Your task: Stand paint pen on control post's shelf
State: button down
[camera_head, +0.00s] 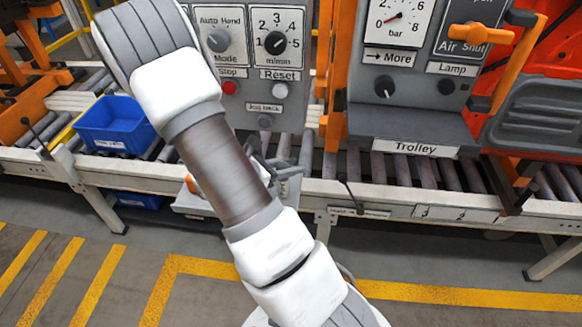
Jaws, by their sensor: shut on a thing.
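My gripper (280,172) is partly hidden behind my arm, in front of the lower part of the control post. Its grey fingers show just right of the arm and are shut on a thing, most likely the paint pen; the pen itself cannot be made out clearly. The control post (262,72) is a grey panel with Mode and m/min dials, a red Stop button and a Reset button. A pale grey shelf (192,203) shows low on the post, left of my arm. A small orange piece (191,184) shows there; I cannot tell what it belongs to.
A blue bin (115,125) sits on the roller conveyor (405,175) at left. A second grey panel (410,80) with a gauge and a lamp knob stands at right, with an orange handle (485,45). The floor in front is open, with yellow lines.

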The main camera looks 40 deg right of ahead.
jog(key=shift+f, duration=0.25)
jog(key=shift+f, duration=0.15)
jog(key=c, duration=0.5)
grip_release()
